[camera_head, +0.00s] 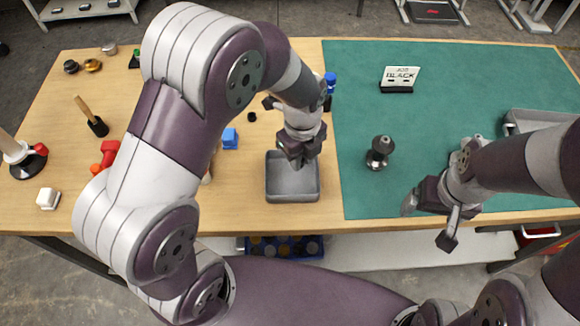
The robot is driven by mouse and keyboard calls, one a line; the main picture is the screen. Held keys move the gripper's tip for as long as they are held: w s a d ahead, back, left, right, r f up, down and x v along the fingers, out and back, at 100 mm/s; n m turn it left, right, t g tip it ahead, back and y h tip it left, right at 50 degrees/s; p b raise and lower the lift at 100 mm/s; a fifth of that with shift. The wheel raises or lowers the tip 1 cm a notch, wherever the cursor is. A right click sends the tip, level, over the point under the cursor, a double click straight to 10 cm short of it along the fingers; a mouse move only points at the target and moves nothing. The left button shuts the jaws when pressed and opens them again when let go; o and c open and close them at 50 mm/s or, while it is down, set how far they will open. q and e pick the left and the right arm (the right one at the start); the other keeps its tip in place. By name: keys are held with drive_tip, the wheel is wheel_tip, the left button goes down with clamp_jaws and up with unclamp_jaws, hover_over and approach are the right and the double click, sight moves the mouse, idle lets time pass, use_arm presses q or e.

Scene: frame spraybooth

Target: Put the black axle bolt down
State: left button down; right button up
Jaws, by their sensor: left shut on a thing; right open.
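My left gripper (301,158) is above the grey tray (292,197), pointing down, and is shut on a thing. Its fingers and wrist hide nearly all of that thing; it fits the black axle bolt, but its shape cannot be made out. My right gripper (428,222) is open and empty, over the front edge of the green mat. A dark, round-topped metal piece (379,153) stands upright on the mat between the two grippers, apart from both. A sign reading BLACK (401,76) stands on a black base at the back of the mat.
The green mat (470,95) is largely clear. Another grey tray (540,121) is at the right. Blue blocks (230,138), a red item (109,151), a handled tool (92,117) and several small parts lie on the wooden left side, partly behind my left arm.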

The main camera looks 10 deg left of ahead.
use_arm(q)
drive_tip(key=shift+s+a+f, duration=0.1)
drive_tip(key=shift+a+f, duration=0.3)
drive_tip(key=shift+a, duration=0.3)
drive_tip(key=shift+a+f, duration=0.15)
drive_tip(key=shift+f, duration=2.1)
drive_tip(key=shift+s+f, duration=0.1)
drive_tip(key=shift+f, duration=0.05)
drive_tip(key=c, duration=1)
unclamp_jaws()
